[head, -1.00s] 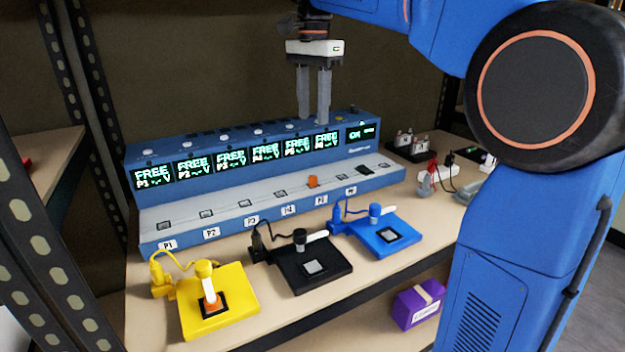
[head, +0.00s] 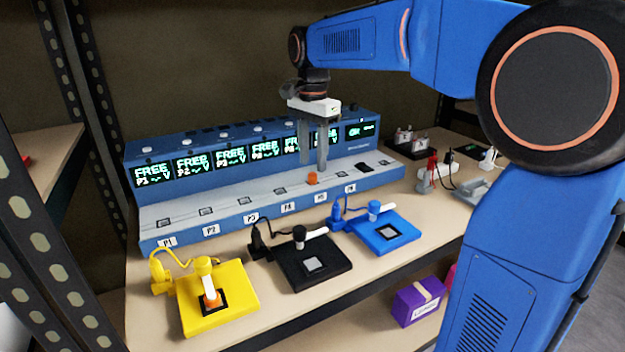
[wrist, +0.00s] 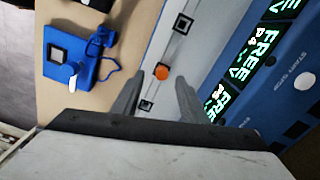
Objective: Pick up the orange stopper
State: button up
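The orange stopper (head: 312,178) sits at a port on the grey ledge of the blue freeze dryer (head: 240,205), near label P5. In the wrist view the orange stopper (wrist: 162,74) lies ahead of the fingertips, roughly between their lines. My gripper (head: 314,168) is open and points down, with its fingers just above and behind the stopper in the head view. The wrist view shows my gripper (wrist: 160,80) with its two fingers apart and nothing between them. Another orange piece (head: 210,300) is on the yellow stand.
Yellow (head: 240,290), black (head: 335,268) and blue (head: 400,245) stands line the bench front. Lit displays (head: 230,157) rise behind the ledge. A purple box (head: 415,303) is on the lower shelf. Dark shelf posts (head: 85,80) stand at left.

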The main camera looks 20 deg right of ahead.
aim_at(313, 173)
jog(key=shift+w+f, duration=0.15)
jog(key=shift+f, duration=0.95)
jog(key=shift+w+f, duration=0.1)
jog(key=shift+f, duration=0.95)
grip_shut()
